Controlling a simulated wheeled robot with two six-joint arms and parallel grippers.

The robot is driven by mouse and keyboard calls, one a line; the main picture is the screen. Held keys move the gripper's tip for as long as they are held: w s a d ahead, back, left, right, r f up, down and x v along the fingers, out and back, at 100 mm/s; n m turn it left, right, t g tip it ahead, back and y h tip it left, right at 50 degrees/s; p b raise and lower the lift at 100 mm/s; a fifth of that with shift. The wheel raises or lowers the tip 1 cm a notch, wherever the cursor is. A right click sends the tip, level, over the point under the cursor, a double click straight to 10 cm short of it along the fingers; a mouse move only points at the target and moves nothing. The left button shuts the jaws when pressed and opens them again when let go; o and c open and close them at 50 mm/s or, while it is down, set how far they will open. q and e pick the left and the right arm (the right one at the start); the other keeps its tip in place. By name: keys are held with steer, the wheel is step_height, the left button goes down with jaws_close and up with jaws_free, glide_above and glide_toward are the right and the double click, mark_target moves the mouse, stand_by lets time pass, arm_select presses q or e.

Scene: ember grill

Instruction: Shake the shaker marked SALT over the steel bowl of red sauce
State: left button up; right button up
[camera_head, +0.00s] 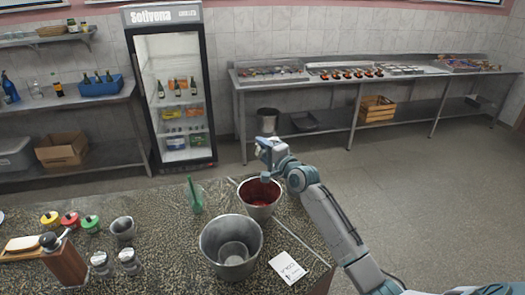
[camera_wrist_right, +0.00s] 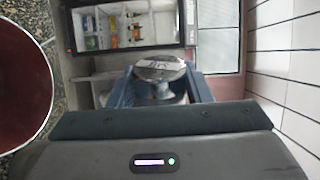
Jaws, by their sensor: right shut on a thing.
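The steel bowl of red sauce (camera_head: 260,208) stands on the speckled counter; its red surface also shows at the left edge of the right wrist view (camera_wrist_right: 20,85). My right gripper (camera_head: 266,150) is above the bowl's far rim in the head view. It is shut on a small shaker with a metal top (camera_wrist_right: 160,70), seen between the fingers in the wrist view. Dark marking shows on that top, but I cannot read it surely. Most of the shaker's body is hidden. My left gripper is not in view.
A larger steel bucket (camera_head: 218,268) stands in front of the sauce bowl, with a white card (camera_head: 288,267) to its right. A green bottle (camera_head: 195,197) is close on the left. Two shakers (camera_head: 100,264) (camera_head: 128,261) and a wooden block (camera_head: 66,265) stand at front left.

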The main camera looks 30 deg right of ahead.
steer(key=m, duration=0.3)
steer(key=shift+r, duration=0.15)
steer(key=shift+r+m, duration=0.1)
steer(key=shift+m, duration=1)
steer(key=m, duration=0.3)
steer(key=shift+r+m, duration=0.2)
steer(key=shift+m, duration=0.6)
steer(key=m, duration=0.3)
steer(key=shift+r, duration=0.15)
steer(key=m, duration=0.4)
steer(key=shift+r, duration=0.15)
